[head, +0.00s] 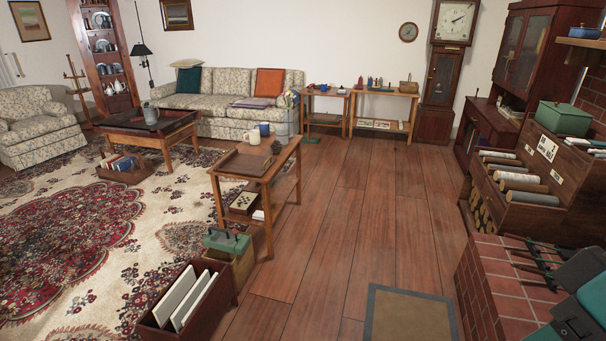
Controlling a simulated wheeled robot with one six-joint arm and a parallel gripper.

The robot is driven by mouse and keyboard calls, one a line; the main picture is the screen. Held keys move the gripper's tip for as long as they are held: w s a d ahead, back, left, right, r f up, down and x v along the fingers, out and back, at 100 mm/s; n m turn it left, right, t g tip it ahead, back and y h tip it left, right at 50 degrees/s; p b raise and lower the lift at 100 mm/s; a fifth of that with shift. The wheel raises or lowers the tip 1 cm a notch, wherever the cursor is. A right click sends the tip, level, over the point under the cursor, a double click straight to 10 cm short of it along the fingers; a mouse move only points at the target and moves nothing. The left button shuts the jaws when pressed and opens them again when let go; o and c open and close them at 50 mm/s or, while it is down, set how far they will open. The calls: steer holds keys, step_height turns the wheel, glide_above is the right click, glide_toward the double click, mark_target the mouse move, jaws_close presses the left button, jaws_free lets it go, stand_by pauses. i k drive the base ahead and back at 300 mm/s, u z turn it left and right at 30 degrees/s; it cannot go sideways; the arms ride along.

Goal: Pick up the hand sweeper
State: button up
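I cannot make out a hand sweeper for certain in the head view. A small flat green item (311,139) lies on the floor by the right end of the sofa, too small to identify. A box with a green top and dark handle (229,242) stands on the floor beside the small side table. Teal and dark parts at the lower right edge look like my arm. No gripper fingertips show, so I see nothing held.
Bare wood floor (385,220) runs clear through the middle to the back. The wooden side table (284,158) and a dark crate with white panels (218,302) stand left of it. A brick hearth (490,275) and a rack of rolls (535,213) edge the right.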

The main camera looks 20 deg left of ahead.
mark_target(218, 239)
steer(key=u, duration=0.25)
steer(key=i, duration=1.8)
steer(key=u, duration=1.4)
steer(key=i, duration=1.3)
steer(key=u, duration=0.7)
